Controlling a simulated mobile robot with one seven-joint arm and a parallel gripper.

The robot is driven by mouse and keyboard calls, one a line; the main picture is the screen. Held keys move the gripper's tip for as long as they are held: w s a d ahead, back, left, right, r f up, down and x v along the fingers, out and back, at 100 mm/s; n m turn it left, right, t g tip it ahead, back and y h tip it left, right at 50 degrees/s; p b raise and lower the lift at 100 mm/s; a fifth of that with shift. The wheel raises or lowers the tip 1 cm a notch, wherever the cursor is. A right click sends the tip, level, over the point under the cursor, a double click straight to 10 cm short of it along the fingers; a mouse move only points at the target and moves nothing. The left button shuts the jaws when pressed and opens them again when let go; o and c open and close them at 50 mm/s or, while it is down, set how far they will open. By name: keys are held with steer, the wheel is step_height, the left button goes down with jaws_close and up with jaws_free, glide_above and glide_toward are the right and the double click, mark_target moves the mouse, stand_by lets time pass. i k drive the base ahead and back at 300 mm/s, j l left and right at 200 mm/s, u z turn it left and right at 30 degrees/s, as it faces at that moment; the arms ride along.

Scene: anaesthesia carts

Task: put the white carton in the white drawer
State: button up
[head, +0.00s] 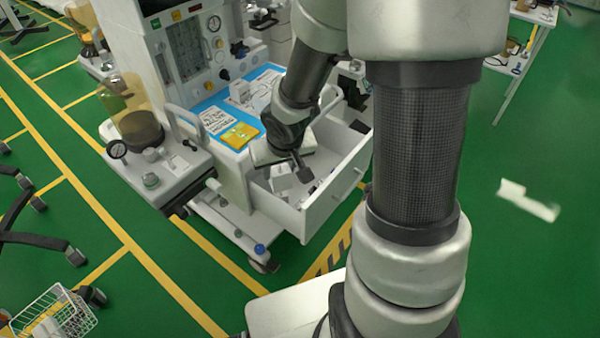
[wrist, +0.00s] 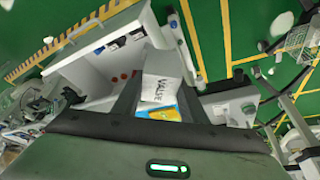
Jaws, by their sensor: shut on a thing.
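The white drawer (head: 328,200) of the anaesthesia cart is pulled open, with its front panel towards the lower right. My gripper (head: 291,173) points down over the left, inner part of the drawer. It is shut on the white carton (head: 280,179), a small pale box at the fingertips. I cannot tell whether the carton touches the drawer floor. In the wrist view, my gripper's dark fingers (wrist: 161,88) stand on either side of a pale shape, and the drawer (wrist: 95,62) lies open at upper left. The gripper partly hides the carton.
The cart's blue top (head: 262,90) beside the drawer carries a printed sign (head: 216,120) and a yellow pad (head: 240,135). Small dark and red items lie in the drawer. A glass canister (head: 132,112) stands at left.

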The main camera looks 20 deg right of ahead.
mark_target(320, 171)
steer(key=i+l+u, duration=0.15)
steer(key=l+u, duration=0.2)
steer(key=l, duration=0.55)
steer(key=l+u, duration=0.35)
steer(key=l, duration=0.55)
steer(key=i+l+u, duration=0.2)
steer(key=l, duration=0.35)
steer(key=l+u, duration=0.2)
steer(key=l, duration=0.4)
